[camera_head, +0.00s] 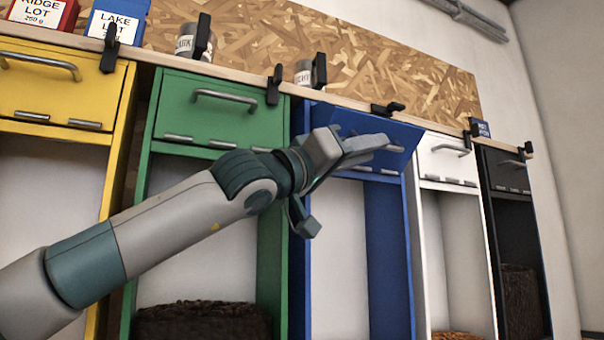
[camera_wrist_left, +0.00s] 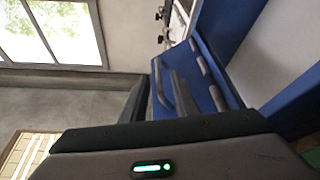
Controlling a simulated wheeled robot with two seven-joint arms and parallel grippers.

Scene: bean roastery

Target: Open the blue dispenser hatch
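The blue dispenser (camera_head: 391,235) stands between the green and white ones. Its blue hatch (camera_head: 404,134) is tipped outward at the top, partly open, unlike the flat hatches beside it. My left gripper (camera_head: 378,144) is at the front of this hatch, its fingers around the metal handle (camera_head: 394,148), largely covering it. In the left wrist view the hatch (camera_wrist_left: 203,94) shows with its handle (camera_wrist_left: 159,84) between the two fingers (camera_wrist_left: 163,92), which appear shut on it. The hatch's left part is hidden behind the gripper in the head view. My right gripper is not in view.
Yellow (camera_head: 92,95), green (camera_head: 170,100), white (camera_head: 433,160) and black (camera_head: 510,180) dispensers stand in the same row, hatches closed. A wooden rail (camera_head: 240,83) with black clips runs above. Bags and cans stand behind it. The space before the row looks clear.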

